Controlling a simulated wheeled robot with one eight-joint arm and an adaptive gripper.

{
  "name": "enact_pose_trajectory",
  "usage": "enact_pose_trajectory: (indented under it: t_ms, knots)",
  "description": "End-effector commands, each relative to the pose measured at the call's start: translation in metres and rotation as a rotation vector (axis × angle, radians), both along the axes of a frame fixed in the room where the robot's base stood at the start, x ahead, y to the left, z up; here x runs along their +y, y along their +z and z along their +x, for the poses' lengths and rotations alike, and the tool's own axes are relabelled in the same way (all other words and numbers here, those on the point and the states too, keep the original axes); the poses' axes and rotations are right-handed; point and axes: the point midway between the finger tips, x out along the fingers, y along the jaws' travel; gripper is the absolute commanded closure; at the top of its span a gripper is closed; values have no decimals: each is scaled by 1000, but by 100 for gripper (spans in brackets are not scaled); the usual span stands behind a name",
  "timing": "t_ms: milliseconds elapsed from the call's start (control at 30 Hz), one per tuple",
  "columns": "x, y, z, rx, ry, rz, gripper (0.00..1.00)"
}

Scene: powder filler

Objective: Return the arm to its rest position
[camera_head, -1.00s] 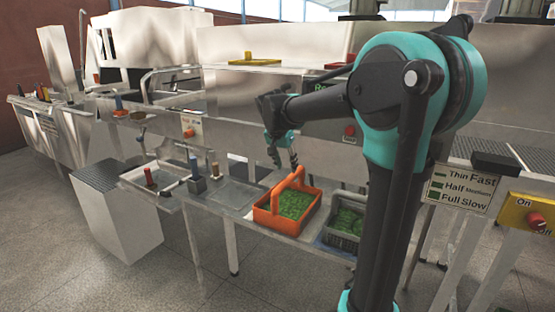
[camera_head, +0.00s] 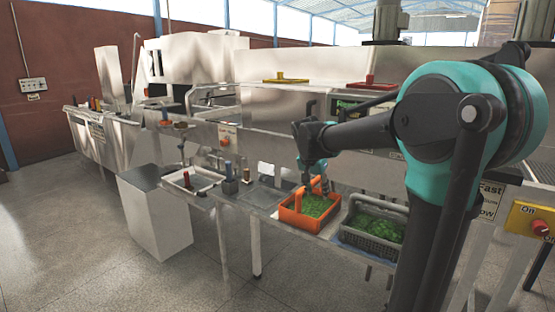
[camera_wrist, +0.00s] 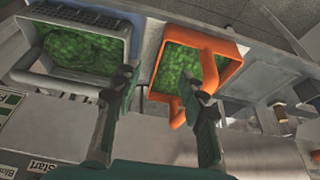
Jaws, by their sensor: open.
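My gripper (camera_head: 316,184) is near the orange crate's handle in the head view, and the arm reaches in from the right. In the wrist view my gripper (camera_wrist: 168,86) has its two fingers spread apart with nothing held between them. The right finger overlaps the orange handle in that picture; I cannot tell whether they touch. The orange crate (camera_head: 292,217), filled with green material, stands upright on the metal shelf. It also shows in the wrist view (camera_wrist: 156,84).
A grey crate (camera_head: 372,245) of green material stands right of the orange one. A metal tray (camera_head: 182,181) and small posts lie to the left. The machine's steel front (camera_head: 300,95) rises behind. A pale box cabinet (camera_head: 155,220) stands front left. Open floor lies in front.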

Motion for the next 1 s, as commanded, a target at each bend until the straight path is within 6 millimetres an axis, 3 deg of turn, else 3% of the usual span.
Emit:
enact_pose_trajectory:
  t_ms: [367,567,800,933,1000]
  knots:
    - [-25,-48,-59,26,140,11,58]
    - [-42,-93,-118,37,273,18,58]
    - [-56,-167,-220,25,490,19,58]
    - [-56,-188,-251,15,562,14,58]
    - [-56,-188,-251,15,562,14,58]
